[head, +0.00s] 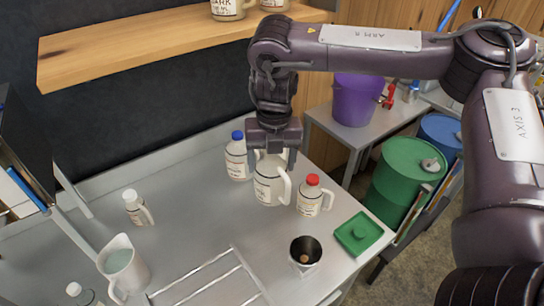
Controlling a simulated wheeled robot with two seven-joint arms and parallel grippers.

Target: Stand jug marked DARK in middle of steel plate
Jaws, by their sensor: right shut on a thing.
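A cream jug (268,188) with a side handle and a printed label stands upright under my right gripper (272,158). Its label is small but appears to end in "ARK". My right gripper points down and is shut on the top of this jug. I cannot tell whether the jug's base touches the steel worktop (190,190). A framed, slatted panel (207,282) lies at the front of the worktop; I cannot tell if this is the steel plate. My left gripper is out of view.
A blue-capped bottle (237,158) and red-capped jug (311,196) stand close beside the held jug. A dark cup (305,252), green tray (358,234), white pitcher (122,266) and small white-capped jug (136,208) stand around. A wooden shelf (150,45) overhangs behind.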

